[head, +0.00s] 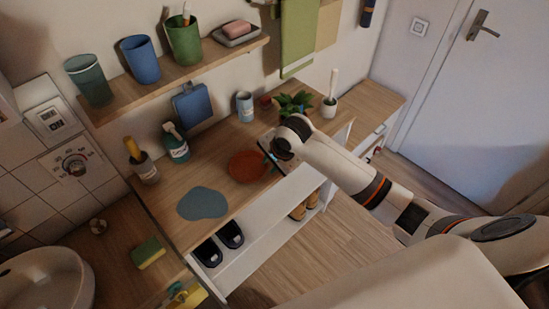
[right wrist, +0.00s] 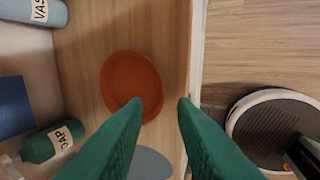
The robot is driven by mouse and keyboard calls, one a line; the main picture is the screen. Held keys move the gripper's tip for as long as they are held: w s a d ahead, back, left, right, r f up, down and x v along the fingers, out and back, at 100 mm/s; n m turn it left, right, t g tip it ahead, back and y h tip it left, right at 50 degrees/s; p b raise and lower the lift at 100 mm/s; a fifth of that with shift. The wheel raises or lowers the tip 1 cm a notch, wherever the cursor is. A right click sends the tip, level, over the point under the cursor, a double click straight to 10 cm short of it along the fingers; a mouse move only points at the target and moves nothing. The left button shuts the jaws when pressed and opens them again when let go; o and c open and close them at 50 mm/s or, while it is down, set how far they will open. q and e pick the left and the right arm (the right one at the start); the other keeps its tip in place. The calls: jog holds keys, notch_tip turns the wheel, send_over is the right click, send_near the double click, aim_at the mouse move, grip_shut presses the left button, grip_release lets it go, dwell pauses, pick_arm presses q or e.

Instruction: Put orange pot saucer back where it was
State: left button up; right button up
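The orange pot saucer (head: 248,166) lies flat on the wooden worktop, to the right of a blue-grey patch or mat. My right gripper (head: 268,152) is close to the saucer's right side in the head view. In the right wrist view, the saucer (right wrist: 130,80) shows whole except where a green fingertip overlaps its lower edge. The two fingers of my right gripper (right wrist: 160,103) are spread apart with nothing between them. A green plant (head: 292,103) stands behind my right wrist, its base partly hidden. My left gripper is not in view.
The blue-grey mat (head: 203,203), soap bottle (head: 176,147) and vase (head: 245,106) stand or lie on the worktop (head: 215,165). A white pot with a brush (head: 329,105) is at the right. A shelf (head: 190,72) with cups hangs above. Slippers (head: 230,235) sit below the worktop.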

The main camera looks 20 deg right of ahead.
jog(key=shift+v, duration=2.05)
jog(key=s+a+f+n, duration=0.2)
jog(key=s+n, duration=0.2)
jog(key=s, duration=0.2)
jog(key=s+a+f+n, duration=0.2)
jog(key=s+f+n, duration=0.15)
jog(key=s, duration=0.25)
jog(key=s+d+r+n+h, duration=0.1)
jog(key=s+d+n, duration=0.3)
jog(key=s+n, duration=0.7)
jog(key=s+f+m+g+b, duration=0.1)
jog(key=s+f, duration=0.1)
jog(key=f, duration=1.3)
jog(key=s+f+m+g, duration=0.1)
jog(key=s+f, duration=0.2)
jog(key=f, duration=1.1)
jog(key=s+d+f+g, duration=0.1)
jog(key=s+d+f, duration=0.1)
jog(key=s+f, duration=1.2)
jog(key=shift+s+d+f+h+b, duration=0.35)
jog(key=shift+s+f+b, duration=0.1)
jog(key=shift+s, duration=0.25)
